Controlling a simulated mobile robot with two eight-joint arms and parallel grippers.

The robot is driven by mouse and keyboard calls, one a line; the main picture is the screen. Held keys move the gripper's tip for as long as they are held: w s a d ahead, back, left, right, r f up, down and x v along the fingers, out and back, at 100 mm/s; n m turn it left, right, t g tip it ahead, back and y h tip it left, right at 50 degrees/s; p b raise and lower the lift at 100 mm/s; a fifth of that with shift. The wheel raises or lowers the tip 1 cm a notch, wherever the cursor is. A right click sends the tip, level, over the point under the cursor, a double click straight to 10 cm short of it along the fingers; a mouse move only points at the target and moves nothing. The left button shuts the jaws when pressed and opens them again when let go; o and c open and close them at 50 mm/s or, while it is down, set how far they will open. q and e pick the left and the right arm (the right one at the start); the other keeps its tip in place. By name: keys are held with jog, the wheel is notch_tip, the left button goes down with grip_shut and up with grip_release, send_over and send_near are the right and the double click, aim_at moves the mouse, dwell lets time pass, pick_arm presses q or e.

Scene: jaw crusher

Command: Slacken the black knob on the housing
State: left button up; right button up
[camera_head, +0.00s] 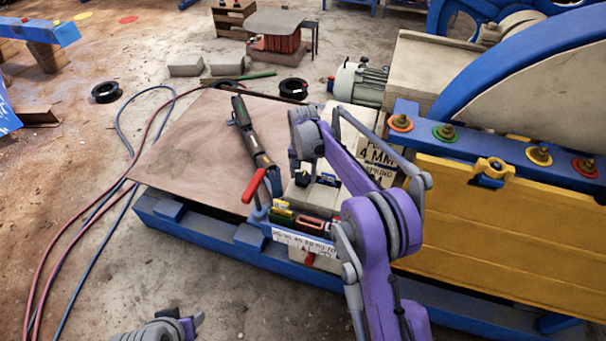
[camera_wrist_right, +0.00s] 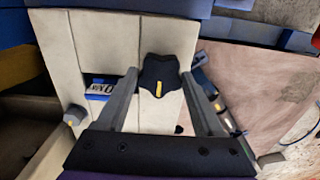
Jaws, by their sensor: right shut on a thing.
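The black knob (camera_wrist_right: 158,72) is lobed, with a short yellow mark, and sits on the cream housing (camera_wrist_right: 75,45) in the right wrist view. My right gripper (camera_wrist_right: 158,80) is shut on it, one finger at each side. In the head view the same housing (camera_head: 318,198) stands at the near end of the blue frame, and my right gripper (camera_head: 296,172) reaches down at its left side; the knob cannot be made out there. My left gripper (camera_head: 190,322) shows only partly at the bottom edge, away from the housing, and its jaws are unclear.
A yellow panel (camera_head: 500,235) and a big blue wheel stand at right. Red and blue hoses (camera_head: 62,232) run over the floor at left.

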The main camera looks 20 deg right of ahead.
aim_at(303, 177)
jog(key=n, duration=0.5)
jog(key=shift+n, duration=0.3)
jog(key=n, duration=0.5)
jog(key=shift+n, duration=0.3)
jog(key=o, duration=1.4)
notch_tip(303, 177, up, 11)
jog(key=shift+f+p, duration=0.1)
jog(key=shift+p, duration=0.35)
